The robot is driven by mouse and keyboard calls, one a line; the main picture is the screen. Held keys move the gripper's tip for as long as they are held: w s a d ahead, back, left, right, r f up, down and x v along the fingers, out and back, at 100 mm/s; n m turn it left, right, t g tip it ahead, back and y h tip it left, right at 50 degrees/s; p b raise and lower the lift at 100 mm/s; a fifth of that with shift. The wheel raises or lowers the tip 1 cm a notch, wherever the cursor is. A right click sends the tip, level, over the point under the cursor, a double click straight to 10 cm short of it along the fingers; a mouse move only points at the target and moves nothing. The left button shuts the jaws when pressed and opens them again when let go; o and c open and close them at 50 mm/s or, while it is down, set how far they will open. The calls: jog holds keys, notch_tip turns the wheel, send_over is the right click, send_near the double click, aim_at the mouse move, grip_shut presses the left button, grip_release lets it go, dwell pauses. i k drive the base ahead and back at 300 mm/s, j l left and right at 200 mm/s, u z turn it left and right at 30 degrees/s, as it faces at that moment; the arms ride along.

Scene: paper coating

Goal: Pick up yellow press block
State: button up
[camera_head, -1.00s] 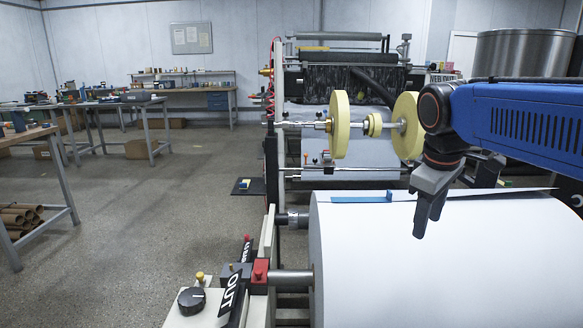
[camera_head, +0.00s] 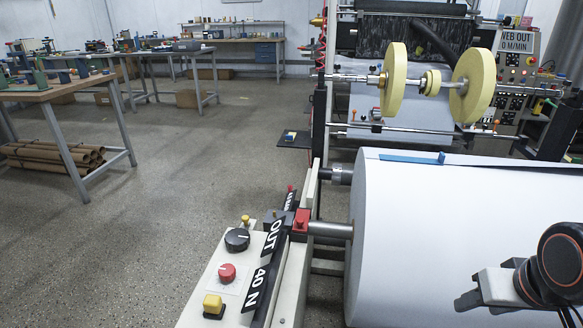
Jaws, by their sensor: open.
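A yellow block (camera_head: 212,304) with a black base sits on the pale console, in front of a red knob (camera_head: 227,273). A smaller yellow-and-blue item (camera_head: 290,136) lies on a dark plate (camera_head: 294,141) on the floor, farther back. The frames do not show for certain which one is the press block. My gripper (camera_head: 470,300) is at the lower right, over the white paper roll and well to the right of the console. It is open, its fingers are partly cut off by the frame, and I see nothing held.
The large white roll (camera_head: 430,220) fills the right, with a blue strip (camera_head: 412,158) on top. Yellow discs (camera_head: 393,80) hang on a shaft behind. Open floor (camera_head: 150,230) lies left.

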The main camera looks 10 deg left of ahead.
aim_at(214, 307)
jog(key=j+u, duration=0.5)
jog(key=i+j+u, duration=0.1)
jog(key=j+u, duration=0.35)
